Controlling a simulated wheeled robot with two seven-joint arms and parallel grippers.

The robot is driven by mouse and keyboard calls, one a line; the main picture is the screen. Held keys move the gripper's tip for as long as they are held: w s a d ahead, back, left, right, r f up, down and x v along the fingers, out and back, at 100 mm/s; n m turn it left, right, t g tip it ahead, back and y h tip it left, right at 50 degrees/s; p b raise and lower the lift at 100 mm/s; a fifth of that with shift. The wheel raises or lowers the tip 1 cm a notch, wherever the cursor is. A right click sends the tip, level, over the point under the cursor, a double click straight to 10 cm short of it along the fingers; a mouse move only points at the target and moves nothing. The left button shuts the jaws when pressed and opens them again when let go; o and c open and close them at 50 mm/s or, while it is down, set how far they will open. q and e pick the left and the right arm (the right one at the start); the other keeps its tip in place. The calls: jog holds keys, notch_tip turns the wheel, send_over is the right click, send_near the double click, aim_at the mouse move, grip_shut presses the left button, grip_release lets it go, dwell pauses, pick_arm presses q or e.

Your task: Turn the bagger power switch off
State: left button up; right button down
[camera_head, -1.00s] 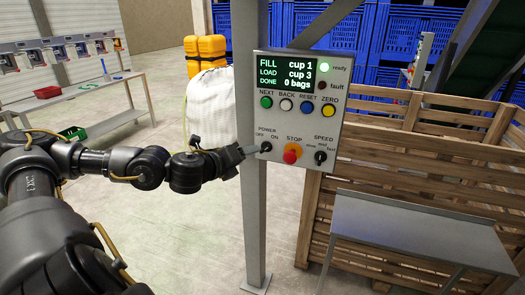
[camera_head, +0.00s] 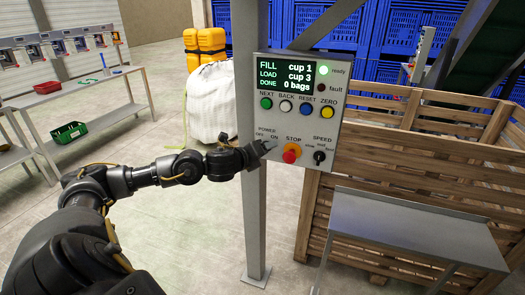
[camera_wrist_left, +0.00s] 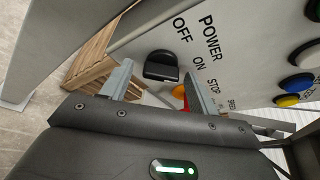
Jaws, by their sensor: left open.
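The grey control box (camera_head: 345,108) on the post has a POWER switch at its lower left, marked OFF and ON. In the left wrist view the switch is a black rotary knob (camera_wrist_left: 162,66) below those marks. In the head view my gripper hides the knob. My left gripper (camera_head: 266,148) is at the lower left of the box face. In the left wrist view its two fingers (camera_wrist_left: 158,88) are apart and empty, with the knob just ahead of the gap. I cannot tell whether they touch it, or which mark the knob points to. My right gripper is not in view.
A red STOP button (camera_head: 290,154) and a SPEED knob (camera_head: 319,156) sit right of the switch. The green ready lamp (camera_head: 323,71) is lit. The steel post (camera_head: 253,220) stands under the box. A grey table (camera_head: 410,225) and wooden crate (camera_head: 420,150) are to the right.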

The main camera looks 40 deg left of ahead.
pick_arm(q)
jog(key=c, duration=1)
jog(key=n+t+b, duration=0.2)
jog(key=n, duration=0.3)
jog(key=n+t+b, duration=0.2)
jog(key=n+b, duration=0.1)
jog(key=n, duration=0.3)
jog(key=n+t+b, duration=0.2)
jog(key=n, duration=0.4)
jog(key=shift+f+b, duration=0.15)
jog(key=shift+b, duration=0.25)
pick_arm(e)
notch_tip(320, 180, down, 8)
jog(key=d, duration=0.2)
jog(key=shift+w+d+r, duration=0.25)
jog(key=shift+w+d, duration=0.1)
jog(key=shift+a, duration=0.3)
